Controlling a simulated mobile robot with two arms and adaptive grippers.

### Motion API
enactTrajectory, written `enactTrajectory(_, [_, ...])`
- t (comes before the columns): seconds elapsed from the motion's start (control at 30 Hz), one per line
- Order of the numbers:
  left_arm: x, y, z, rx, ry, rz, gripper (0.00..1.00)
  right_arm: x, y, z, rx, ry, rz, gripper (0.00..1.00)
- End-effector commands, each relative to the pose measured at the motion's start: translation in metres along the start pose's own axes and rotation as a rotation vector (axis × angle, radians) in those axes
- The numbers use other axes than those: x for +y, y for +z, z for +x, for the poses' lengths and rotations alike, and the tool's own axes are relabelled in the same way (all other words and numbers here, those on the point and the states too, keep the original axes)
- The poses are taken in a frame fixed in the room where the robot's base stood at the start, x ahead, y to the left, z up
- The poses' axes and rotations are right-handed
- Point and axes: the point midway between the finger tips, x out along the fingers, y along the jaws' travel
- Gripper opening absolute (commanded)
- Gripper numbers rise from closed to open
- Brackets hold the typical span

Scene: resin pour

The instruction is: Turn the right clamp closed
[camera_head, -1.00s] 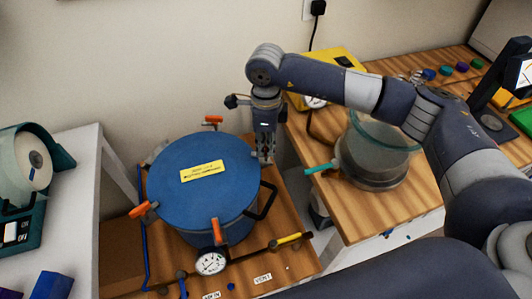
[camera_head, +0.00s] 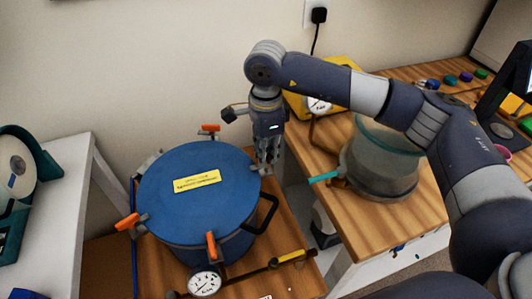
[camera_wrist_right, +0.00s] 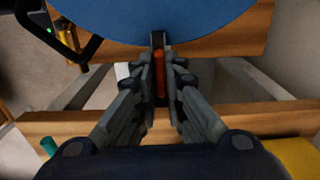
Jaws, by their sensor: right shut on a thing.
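The blue pressure pot (camera_head: 195,225) stands on a wooden table, its blue lid (camera_head: 195,205) on top with a yellow label. My right gripper (camera_head: 267,168) points down at the lid's right rim. In the right wrist view, my right gripper (camera_wrist_right: 160,82) is shut on the orange handle of the right clamp (camera_wrist_right: 159,60), which lies between its fingers at the lid's edge. In the head view the fingers hide this clamp. Orange-handled clamps show at the back (camera_head: 209,129), left (camera_head: 127,221) and front (camera_head: 211,246) of the lid. My left gripper is out of view.
A black pot handle (camera_head: 267,213) juts out at the right. A pressure gauge (camera_head: 204,283) and a yellow-handled valve (camera_head: 290,257) lie in front. A glass chamber (camera_head: 382,160) with a teal handle (camera_head: 323,177) stands on the right bench. A gap separates the tables.

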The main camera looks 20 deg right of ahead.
Motion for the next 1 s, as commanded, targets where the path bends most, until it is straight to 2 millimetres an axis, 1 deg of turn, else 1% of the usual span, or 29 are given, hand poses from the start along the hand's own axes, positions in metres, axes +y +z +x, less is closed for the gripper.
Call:
enactTrajectory(0.2, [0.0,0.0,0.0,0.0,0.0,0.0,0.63,-0.001,0.0,-0.001,-0.001,-0.003,-0.003,0.0])
enactTrajectory(0.23, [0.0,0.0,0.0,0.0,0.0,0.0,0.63,-0.001,0.0,-0.001,-0.001,-0.003,-0.003,0.12])
enactTrajectory(0.27, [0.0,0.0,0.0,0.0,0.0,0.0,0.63,-0.001,0.0,-0.001,-0.001,-0.003,-0.002,0.19])
enactTrajectory(0.3, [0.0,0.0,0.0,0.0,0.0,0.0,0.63,-0.001,0.0,-0.001,-0.001,-0.003,-0.002,0.28])
enactTrajectory(0.33, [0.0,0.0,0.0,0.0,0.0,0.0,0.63,-0.001,0.0,-0.001,-0.001,-0.003,-0.002,0.3])
enactTrajectory(0.63, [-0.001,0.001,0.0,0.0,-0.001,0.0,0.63,0.0,0.0,-0.001,0.0,-0.002,-0.001,0.3])
enactTrajectory(0.73, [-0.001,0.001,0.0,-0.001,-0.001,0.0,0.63,-0.001,0.0,-0.006,-0.001,-0.003,-0.001,0.3])
enactTrajectory(0.87, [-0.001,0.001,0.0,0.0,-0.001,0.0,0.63,-0.001,0.0,-0.024,0.0,-0.006,-0.001,0.3])
enactTrajectory(1.0, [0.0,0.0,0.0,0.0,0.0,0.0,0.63,-0.001,0.001,-0.055,-0.002,-0.008,-0.001,0.3])
